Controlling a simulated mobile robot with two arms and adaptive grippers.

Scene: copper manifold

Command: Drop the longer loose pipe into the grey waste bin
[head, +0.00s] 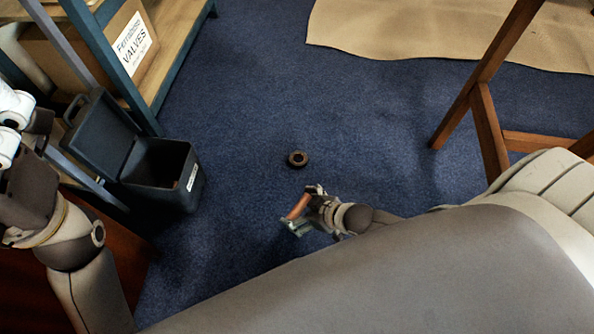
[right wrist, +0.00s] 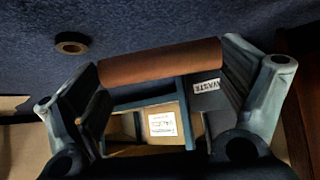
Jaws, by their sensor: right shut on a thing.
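My right gripper (head: 303,208) is shut on a copper-coloured pipe (head: 299,206) and holds it above the blue carpet, right of the bin. In the right wrist view the pipe (right wrist: 160,62) spans between the two fingers (right wrist: 165,85). No other loose pipe shows, so I cannot compare lengths. The dark grey waste bin (head: 188,196) stands on the floor at left with its lid (head: 100,133) swung open and a white label on its side. Its "WASTE" label (right wrist: 207,86) shows in the right wrist view. My left arm is at the left edge; its gripper does not show.
A dark ring (head: 298,159) lies on the carpet beyond my right gripper. A blue-framed shelf (head: 140,100) with a "VALVES" carton (head: 132,40) stands behind the bin. A wooden trestle (head: 487,125) is at right, a tan mat (head: 420,35) at the back.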

